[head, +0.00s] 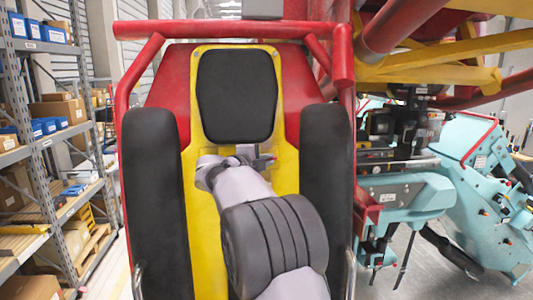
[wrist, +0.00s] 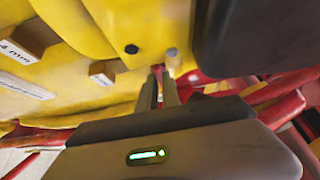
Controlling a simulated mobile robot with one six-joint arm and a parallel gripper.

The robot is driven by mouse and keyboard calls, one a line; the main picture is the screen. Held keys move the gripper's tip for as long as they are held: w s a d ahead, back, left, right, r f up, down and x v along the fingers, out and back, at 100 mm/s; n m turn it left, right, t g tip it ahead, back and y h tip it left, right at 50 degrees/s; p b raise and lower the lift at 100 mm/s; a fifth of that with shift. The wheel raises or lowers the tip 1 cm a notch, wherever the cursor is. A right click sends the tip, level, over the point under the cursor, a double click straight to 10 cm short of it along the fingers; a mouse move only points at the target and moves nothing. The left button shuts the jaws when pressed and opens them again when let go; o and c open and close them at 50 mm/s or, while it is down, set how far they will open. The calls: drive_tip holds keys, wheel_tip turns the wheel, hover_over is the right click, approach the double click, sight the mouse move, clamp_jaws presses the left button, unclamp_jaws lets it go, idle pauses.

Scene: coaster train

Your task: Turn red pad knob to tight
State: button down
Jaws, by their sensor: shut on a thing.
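My gripper (head: 262,160) is at the yellow middle panel of the red coaster seat, just below the black headrest pad (head: 238,95). In the wrist view its two fingers (wrist: 160,88) are close together and point at the yellow surface. A small red part (wrist: 157,69), which looks like the red pad knob, shows at the fingertips, mostly hidden by them. The fingers appear shut on it. A grey round knob or peg (wrist: 171,54) and a black round spot (wrist: 131,49) are beside it on the yellow panel. The knob's turn position cannot be read.
Black side pads (head: 155,200) flank the seat left and right. Small labelled blocks (wrist: 103,73) are on the yellow panel. A red tube frame (head: 230,29) crosses above. Teal machinery (head: 485,190) stands at the right, and shelves with boxes (head: 55,110) at the left.

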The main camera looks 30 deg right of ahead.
idle(0.5)
drive_tip(key=c, duration=1.5)
unclamp_jaws()
drive_tip(key=shift+w, duration=0.1)
drive_tip(key=shift+c, duration=0.2)
